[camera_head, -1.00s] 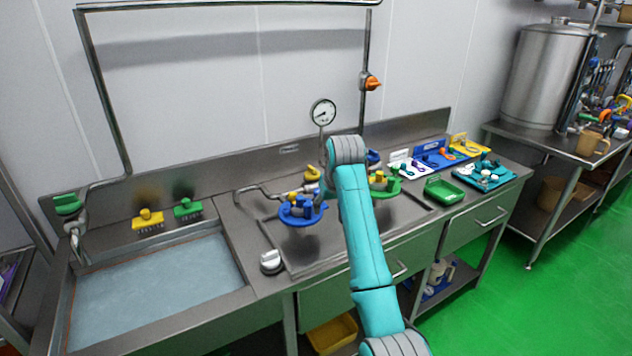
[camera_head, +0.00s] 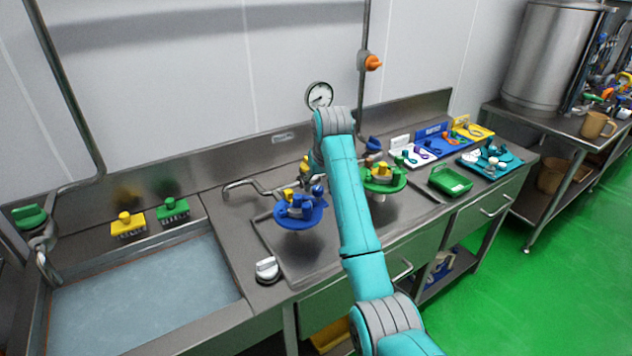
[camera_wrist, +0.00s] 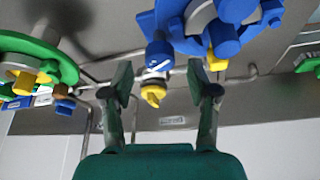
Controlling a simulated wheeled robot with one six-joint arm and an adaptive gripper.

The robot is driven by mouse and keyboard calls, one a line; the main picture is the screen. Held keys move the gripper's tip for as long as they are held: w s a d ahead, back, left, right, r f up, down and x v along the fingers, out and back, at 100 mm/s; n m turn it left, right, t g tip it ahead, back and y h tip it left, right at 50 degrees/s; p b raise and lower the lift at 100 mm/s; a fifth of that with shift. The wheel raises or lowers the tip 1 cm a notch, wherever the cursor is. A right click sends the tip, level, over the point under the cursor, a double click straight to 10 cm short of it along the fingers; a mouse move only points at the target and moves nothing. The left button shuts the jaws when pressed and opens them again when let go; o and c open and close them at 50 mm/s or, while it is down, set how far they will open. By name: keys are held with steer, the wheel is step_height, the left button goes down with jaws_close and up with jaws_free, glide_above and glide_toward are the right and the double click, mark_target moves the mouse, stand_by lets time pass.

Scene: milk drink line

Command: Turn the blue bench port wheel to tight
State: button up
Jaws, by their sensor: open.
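The blue bench port (camera_head: 291,222), a round blue disc with blue knobs and a yellow part on top, stands on the steel bench left of my arm in the head view. In the wrist view, which looks upside down, the blue port (camera_wrist: 169,14) fills the upper right, partly cut off by the edge. My gripper (camera_wrist: 164,88) is open and empty, its two dark green fingers apart and clear of the port. My arm hides the gripper in the head view.
A green port (camera_head: 383,185) stands right of my arm, also in the wrist view (camera_wrist: 62,62). A bent pipe (camera_head: 243,184) lies left of the blue port. A white-topped knob (camera_head: 267,268) is in front.

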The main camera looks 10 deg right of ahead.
steer(key=shift+x, duration=1)
jaws_close()
